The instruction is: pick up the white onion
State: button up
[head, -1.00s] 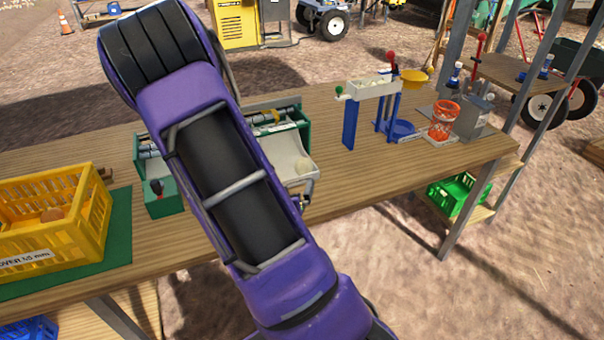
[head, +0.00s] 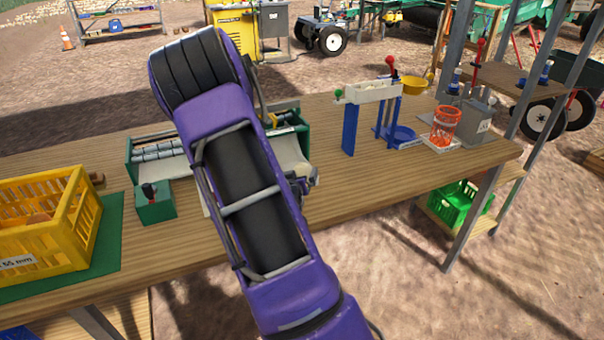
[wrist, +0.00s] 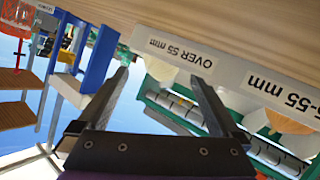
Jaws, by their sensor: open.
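In the wrist view my gripper (wrist: 158,75) is open, with its two dark fingers spread wide. A pale, whitish round onion (wrist: 160,69) shows between the fingertips, partly hidden behind the tray edge labelled "OVER 55 mm" (wrist: 182,55). I cannot tell its exact distance from the fingers, and nothing is held. In the head view my arm covers the onion and most of the gripper.
A yellowish onion (wrist: 287,122) sits behind the "45-55 mm" edge in the wrist view. The green-sided roller sorter (head: 131,163) stands on the wooden table (head: 385,180). A green control box (head: 155,206), yellow crate (head: 85,225) and blue-legged stand (head: 349,128) are nearby.

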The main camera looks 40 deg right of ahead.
aim_at(300, 173)
jog(key=x, duration=0.3)
jog(key=shift+w+f, duration=0.1)
jog(key=shift+w, duration=0.05)
jog(key=shift+c, duration=0.3)
jog(key=c, duration=1.4)
